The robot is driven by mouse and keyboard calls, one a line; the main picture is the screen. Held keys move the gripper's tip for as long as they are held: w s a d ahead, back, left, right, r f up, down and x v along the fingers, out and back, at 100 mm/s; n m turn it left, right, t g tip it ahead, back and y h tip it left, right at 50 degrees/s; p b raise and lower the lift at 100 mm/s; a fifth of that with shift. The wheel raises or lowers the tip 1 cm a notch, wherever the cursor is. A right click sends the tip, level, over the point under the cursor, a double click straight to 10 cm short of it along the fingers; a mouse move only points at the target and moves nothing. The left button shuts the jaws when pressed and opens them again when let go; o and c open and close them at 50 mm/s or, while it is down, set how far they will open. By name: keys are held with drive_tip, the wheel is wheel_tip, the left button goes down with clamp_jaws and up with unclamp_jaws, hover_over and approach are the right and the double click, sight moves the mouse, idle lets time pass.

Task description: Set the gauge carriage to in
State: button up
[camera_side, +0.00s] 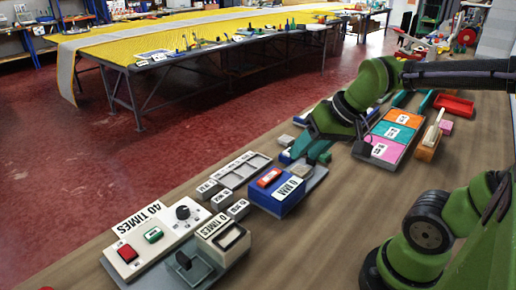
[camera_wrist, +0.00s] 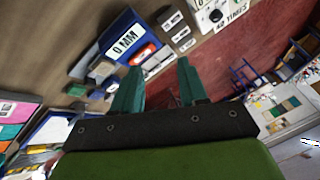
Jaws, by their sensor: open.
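The gauge is a blue block (camera_side: 281,205) on a grey base, with a white "0 MM" label and a red piece (camera_side: 269,177) on top. I cannot tell which part is the carriage. In the wrist view the blue block (camera_wrist: 103,42) is upper left of centre, with its orange-red piece (camera_wrist: 142,55) just beyond the fingers. My gripper (camera_side: 306,152) is above the bench, behind and right of the gauge in the side view. In the wrist view its two teal fingers (camera_wrist: 158,68) are apart with nothing held between them. The gauge's far end is partly hidden by my gripper in the side view.
A white control box (camera_side: 142,236) labelled "40 TIMES" and a "0 TIMES" counter (camera_side: 224,238) stand at front left. Small labelled blocks (camera_side: 221,199) and a grey tray (camera_side: 245,168) lie beside the gauge. A coloured panel (camera_side: 390,134) and red tray (camera_side: 453,105) are right.

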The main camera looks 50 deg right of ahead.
drive_tip(key=shift+s+a+r+n+t, duration=0.2)
drive_tip(key=shift+s+a+n+t, duration=0.2)
drive_tip(key=shift+s+a, duration=0.6)
drive_tip(key=shift+w+d+f+n+g+h, duration=0.2)
drive_tip(key=shift+w+d+f+n+g, duration=0.8)
drive_tip(key=shift+w+d, duration=2.45)
drive_tip(key=shift+w+d+f+n+g+h, duration=0.2)
drive_tip(key=shift+w+d+f+n+g, duration=0.75)
drive_tip(key=shift+d, duration=4.85)
drive_tip(key=shift+w+d+f+n+g+h, duration=0.2)
drive_tip(key=shift+w+d+f+n+g, duration=0.3)
drive_tip(key=shift+w+d+g, duration=2.8)
drive_tip(key=f+t, duration=0.1)
drive_tip(key=f, duration=0.4)
drive_tip(key=s+d+f+t, duration=0.1)
drive_tip(key=f, duration=0.4)
drive_tip(key=d+f+t, duration=0.1)
drive_tip(key=f, duration=0.5)
drive_tip(key=shift+s+d+t, duration=0.2)
drive_tip(key=shift+d+t, duration=0.05)
drive_tip(key=shift+t, duration=0.1)
drive_tip(key=shift+c, duration=0.3)
clamp_jaws()
